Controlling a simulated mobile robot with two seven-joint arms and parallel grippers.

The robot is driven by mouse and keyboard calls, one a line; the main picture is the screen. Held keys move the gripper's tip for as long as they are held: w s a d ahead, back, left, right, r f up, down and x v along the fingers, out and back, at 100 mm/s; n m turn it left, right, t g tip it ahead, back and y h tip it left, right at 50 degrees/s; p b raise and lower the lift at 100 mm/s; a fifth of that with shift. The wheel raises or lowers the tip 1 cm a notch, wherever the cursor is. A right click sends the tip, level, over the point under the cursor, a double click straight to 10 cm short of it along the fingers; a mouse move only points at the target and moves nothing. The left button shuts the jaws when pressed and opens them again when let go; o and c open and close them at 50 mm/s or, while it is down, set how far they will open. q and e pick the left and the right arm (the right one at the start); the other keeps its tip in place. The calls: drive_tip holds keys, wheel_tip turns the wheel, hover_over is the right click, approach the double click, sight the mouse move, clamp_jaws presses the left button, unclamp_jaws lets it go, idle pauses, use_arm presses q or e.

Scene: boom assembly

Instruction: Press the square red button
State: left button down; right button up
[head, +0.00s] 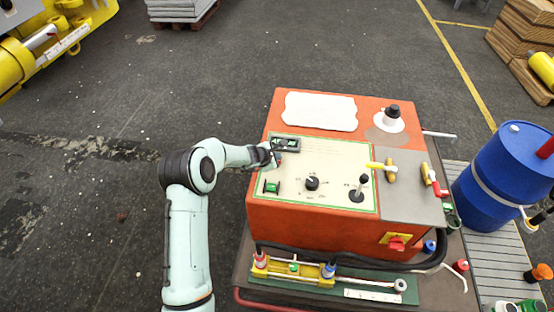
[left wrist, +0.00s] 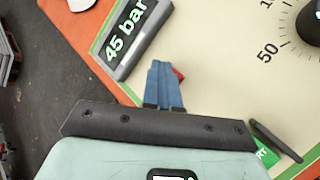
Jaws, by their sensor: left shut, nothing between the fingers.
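The orange control box (head: 320,222) stands in the middle of the head view with a cream panel (head: 335,165) on top. My left gripper (head: 275,156) is over the panel's left edge, just below the small display (head: 287,144). In the left wrist view, its blue fingers (left wrist: 163,66) are shut together and empty. A small piece of the red button (left wrist: 179,73) shows beside the fingertips; the rest is hidden behind them. I cannot tell whether the fingertips touch it. The display (left wrist: 131,34) reads 45 bar. My right gripper is not in view.
A green button (head: 271,187), a black knob (head: 312,183) and a lever (head: 358,189) share the panel. Valves with yellow and red handles (head: 389,171) stand to the right. A blue drum (head: 507,175) is farther right. A red switch (head: 396,244) is on the front.

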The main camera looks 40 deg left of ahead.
use_arm(q)
drive_tip(key=shift+r+p, duration=0.45)
drive_tip(key=shift+r, duration=0.45)
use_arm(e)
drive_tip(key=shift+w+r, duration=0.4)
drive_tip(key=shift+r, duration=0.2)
use_arm(q)
drive_tip(key=shift+r+p, duration=0.3)
drive_tip(key=shift+r, duration=0.25)
wheel_tip(320, 180, up, 4)
drive_tip(key=shift+f+p, duration=0.1)
drive_tip(key=shift+p, duration=0.9)
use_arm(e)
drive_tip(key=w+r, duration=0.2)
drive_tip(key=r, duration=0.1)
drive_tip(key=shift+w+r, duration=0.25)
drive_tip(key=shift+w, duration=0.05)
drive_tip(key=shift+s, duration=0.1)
